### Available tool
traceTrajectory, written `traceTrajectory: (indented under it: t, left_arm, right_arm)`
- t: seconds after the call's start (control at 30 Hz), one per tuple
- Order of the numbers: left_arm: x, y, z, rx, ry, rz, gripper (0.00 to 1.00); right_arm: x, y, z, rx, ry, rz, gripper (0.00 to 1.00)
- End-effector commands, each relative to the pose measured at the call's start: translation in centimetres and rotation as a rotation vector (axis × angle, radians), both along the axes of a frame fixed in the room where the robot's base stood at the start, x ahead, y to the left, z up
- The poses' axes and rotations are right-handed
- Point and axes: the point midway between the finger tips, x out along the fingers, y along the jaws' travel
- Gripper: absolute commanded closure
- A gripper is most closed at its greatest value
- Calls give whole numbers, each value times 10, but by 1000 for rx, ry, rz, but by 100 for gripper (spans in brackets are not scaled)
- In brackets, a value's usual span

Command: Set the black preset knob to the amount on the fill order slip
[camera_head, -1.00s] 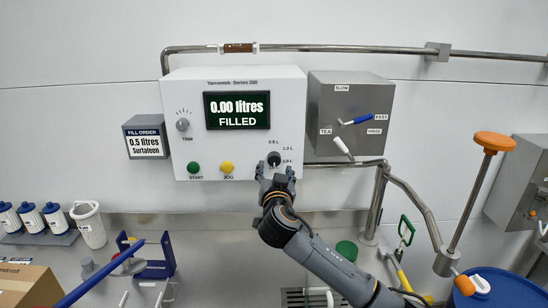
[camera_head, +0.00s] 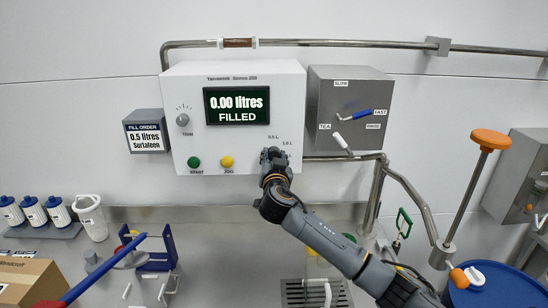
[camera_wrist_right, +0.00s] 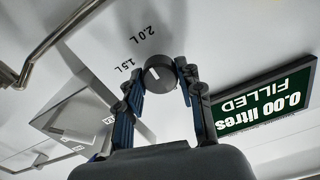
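The black preset knob (camera_wrist_right: 160,72) sits on the white control panel (camera_head: 232,88). In the head view my right gripper covers most of it. My right gripper (camera_wrist_right: 160,76) has one finger on each side of the knob, close against its rim, and looks shut on it. The knob's white mark faces the side of the 1.5 L and 2.0 L labels in the wrist view. The fill order slip (camera_head: 146,138) reads 0.5 litres Surfateen. The display (camera_head: 237,105) reads 0.00 litres FILLED. My left gripper is not in view.
A green start button (camera_head: 194,162), a yellow jog button (camera_head: 227,162) and a trim dial (camera_head: 183,120) are on the same panel. A grey box (camera_head: 350,108) with blue and white levers is at its right, and a metal pipe (camera_head: 345,156) runs below.

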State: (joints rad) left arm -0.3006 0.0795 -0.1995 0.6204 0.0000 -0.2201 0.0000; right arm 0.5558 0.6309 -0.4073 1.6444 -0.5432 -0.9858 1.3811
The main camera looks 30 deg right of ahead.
Motion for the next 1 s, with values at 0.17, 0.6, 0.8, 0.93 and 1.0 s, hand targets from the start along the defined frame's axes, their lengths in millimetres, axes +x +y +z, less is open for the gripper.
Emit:
traceTrajectory:
  t: [0.17,0.6,0.8,0.93,1.0]
  left_arm:
    - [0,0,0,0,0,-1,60]
    - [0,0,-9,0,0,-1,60]
    - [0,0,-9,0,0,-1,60]
    - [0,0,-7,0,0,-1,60]
    - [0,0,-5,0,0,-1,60]
  right_arm:
    - [0,0,0,-3,2,0,95]
    - [0,1,-2,-154,95,0,95]
    - [0,1,-1,-307,190,-1,95]
    - [0,0,0,-415,257,-1,95]
    - [0,0,0,-472,292,0,95]
